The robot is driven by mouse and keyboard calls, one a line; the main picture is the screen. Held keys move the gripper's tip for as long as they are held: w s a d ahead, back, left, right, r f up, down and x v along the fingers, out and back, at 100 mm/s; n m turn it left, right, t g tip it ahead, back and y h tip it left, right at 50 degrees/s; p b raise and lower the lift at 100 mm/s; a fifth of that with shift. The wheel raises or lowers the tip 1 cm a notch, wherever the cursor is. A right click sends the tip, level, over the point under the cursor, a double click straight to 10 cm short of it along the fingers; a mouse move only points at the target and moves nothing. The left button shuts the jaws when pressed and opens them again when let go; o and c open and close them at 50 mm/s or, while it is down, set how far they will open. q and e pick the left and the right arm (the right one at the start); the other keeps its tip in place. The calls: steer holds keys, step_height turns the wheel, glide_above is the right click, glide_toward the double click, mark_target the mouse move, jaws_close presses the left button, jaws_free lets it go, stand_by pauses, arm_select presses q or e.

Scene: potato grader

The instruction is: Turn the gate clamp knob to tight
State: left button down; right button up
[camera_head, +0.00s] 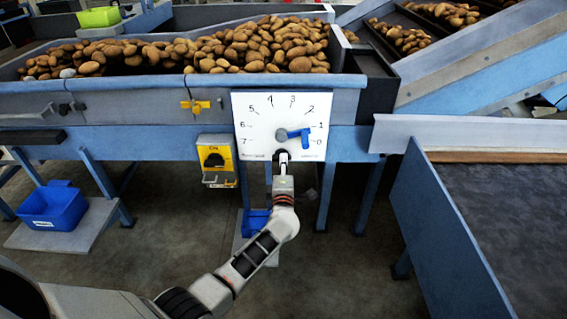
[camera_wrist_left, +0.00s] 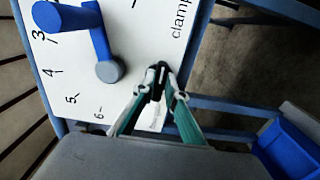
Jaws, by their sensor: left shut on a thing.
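The white gate panel (camera_head: 262,112) has a number scale from 0 to 7 and a blue lever (camera_head: 300,134) pointing right, between 0 and 1. The lever (camera_wrist_left: 100,42) and the printed word "clamp" (camera_wrist_left: 181,30) show in the left wrist view. My left gripper (camera_head: 283,155) is at the panel's lower edge, just below the lever's pivot. Its fingertips (camera_wrist_left: 161,72) are closed together on the clamp knob, which they mostly hide. I cannot read the knob's angle. My right gripper is not in view.
A potato-filled trough (camera_head: 130,88) runs behind the panel. A blue bin (camera_head: 53,206) sits at the lower left. A blue-sided dark belt table (camera_head: 505,225) stands at the right.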

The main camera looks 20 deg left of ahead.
arm_select(q)
steer(key=shift+s+f, duration=0.1)
steer(key=shift+f, duration=0.05)
steer(key=c, duration=2.1)
jaws_free()
steer(key=v, duration=1.2)
